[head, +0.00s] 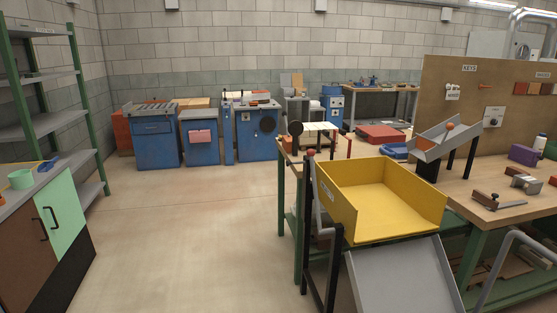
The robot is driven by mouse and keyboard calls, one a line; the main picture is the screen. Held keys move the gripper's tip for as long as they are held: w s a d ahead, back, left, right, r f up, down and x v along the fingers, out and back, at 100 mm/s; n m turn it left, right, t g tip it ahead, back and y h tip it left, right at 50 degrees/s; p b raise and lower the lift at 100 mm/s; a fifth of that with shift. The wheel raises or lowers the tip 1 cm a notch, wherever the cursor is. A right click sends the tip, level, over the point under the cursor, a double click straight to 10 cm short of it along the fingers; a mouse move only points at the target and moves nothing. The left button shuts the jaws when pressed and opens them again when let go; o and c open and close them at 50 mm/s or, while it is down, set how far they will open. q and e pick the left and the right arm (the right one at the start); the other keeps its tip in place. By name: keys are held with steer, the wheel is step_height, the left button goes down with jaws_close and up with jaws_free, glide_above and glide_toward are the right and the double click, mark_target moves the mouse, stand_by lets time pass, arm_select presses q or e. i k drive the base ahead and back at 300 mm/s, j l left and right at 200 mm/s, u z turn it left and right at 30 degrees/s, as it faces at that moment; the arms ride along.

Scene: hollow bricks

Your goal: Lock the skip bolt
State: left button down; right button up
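The yellow skip (375,205) is an open tray on a dark upright frame (308,245), in front of the workbench. A small label sits on its left side. A reddish knob (311,153) tops a dark post at the skip's back left corner. A grey bent bar (320,215) runs down beside the skip's left side. I cannot make out which part is the skip bolt, or whether it is locked. Neither of my grippers is in view.
A grey sloping chute (396,280) lies below the skip. The workbench (465,185) on the right holds a tilted grey trough (445,140) and small fixtures. A green-framed shelf (50,130) and a cabinet (62,225) stand left. The floor (190,235) between is clear.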

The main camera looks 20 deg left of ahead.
mark_target(287, 162)
steer(key=i+j+z, duration=0.1)
steer(key=i+j, duration=2.25)
steer(key=j, duration=0.2)
steer(key=i+l+z, duration=0.05)
steer(key=l, duration=0.05)
